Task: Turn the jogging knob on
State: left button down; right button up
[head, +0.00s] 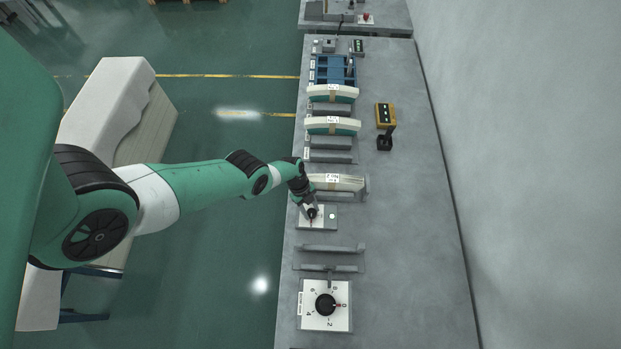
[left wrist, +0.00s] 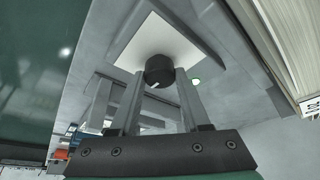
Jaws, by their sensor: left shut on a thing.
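The jogging knob is a small black knob (head: 311,213) on a white plate (head: 318,222), with a green light (head: 332,216) to its right. My left gripper (head: 308,208) is over the plate from above. In the left wrist view, the black knob (left wrist: 159,70) with a white mark sits between the two fingertips of the left gripper (left wrist: 160,80), which are closed on its sides. The white plate (left wrist: 160,42) lies behind it. The green light (left wrist: 196,81) is lit beside the right finger. My right gripper is not in view.
A large black dial (head: 325,304) on a white numbered plate is nearer on the grey bench (head: 400,250). A tagged cream block (head: 338,183) stands just beyond the plate. A yellow box (head: 385,114) is farther right. The bench's right side is mostly clear.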

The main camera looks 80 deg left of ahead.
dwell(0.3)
pick_arm(q)
jog(key=shift+c, duration=1.8)
grip_release()
jog(key=shift+r, duration=0.1)
jog(key=p+v, duration=0.9)
jog(key=v, duration=0.2)
jog(key=shift+r+p, duration=0.2)
jog(key=shift+p, duration=0.1)
jog(key=shift+a, duration=0.15)
